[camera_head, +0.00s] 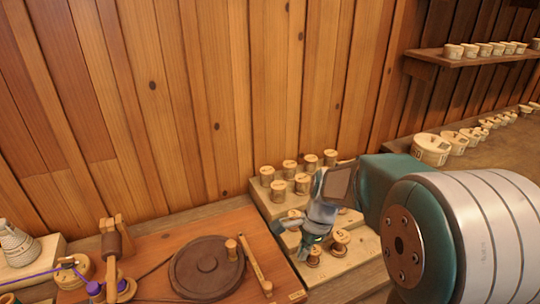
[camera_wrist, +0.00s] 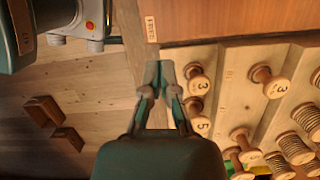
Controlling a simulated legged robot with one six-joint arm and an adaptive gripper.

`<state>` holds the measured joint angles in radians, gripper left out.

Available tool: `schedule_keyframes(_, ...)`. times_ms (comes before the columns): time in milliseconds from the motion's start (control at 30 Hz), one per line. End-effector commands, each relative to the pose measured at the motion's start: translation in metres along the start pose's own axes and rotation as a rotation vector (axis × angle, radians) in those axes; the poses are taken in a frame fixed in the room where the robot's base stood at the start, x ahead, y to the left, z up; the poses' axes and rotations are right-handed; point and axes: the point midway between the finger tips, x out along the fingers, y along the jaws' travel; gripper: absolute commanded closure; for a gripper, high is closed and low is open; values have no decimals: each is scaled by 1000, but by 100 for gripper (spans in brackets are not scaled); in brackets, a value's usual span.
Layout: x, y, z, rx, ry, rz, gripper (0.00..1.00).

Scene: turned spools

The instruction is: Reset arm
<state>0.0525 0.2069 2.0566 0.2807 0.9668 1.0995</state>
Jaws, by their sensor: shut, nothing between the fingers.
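My gripper (camera_head: 312,240) hangs over the front of a stepped wooden rack (camera_head: 345,264) in the head view. In the wrist view, my gripper (camera_wrist: 161,68) points away from the camera with its fingertips together and nothing held between them. Several turned wooden spools (camera_head: 304,184) stand on the rack's steps, and my gripper and arm hide some of them. In the wrist view, a spool marked 3 (camera_wrist: 199,84) is just right of the fingertips. Other spools (camera_wrist: 273,83) are farther right, some wound with cord.
A reddish workbench (camera_head: 150,257) with a dark round disc (camera_head: 205,268) is left of the rack. Lidded tubs (camera_head: 430,149) line a surface at right, below a wall shelf (camera_head: 465,58). A plank wall (camera_head: 220,90) stands behind. Open wooden floor (camera_wrist: 95,75) shows left of my gripper.

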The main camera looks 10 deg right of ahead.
Motion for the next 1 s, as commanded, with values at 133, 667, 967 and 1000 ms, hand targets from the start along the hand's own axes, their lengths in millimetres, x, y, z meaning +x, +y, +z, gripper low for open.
schedule_keyframes(133, -20, 11, 6, -106, 32, -37, 100)
schedule_keyframes(667, -109, 112, 42, -909, 365, -182, 100)
schedule_keyframes(967, -125, 162, 51, -1273, 579, -177, 100)
schedule_keyframes(1000, -126, 165, 51, -1299, 596, -175, 100)
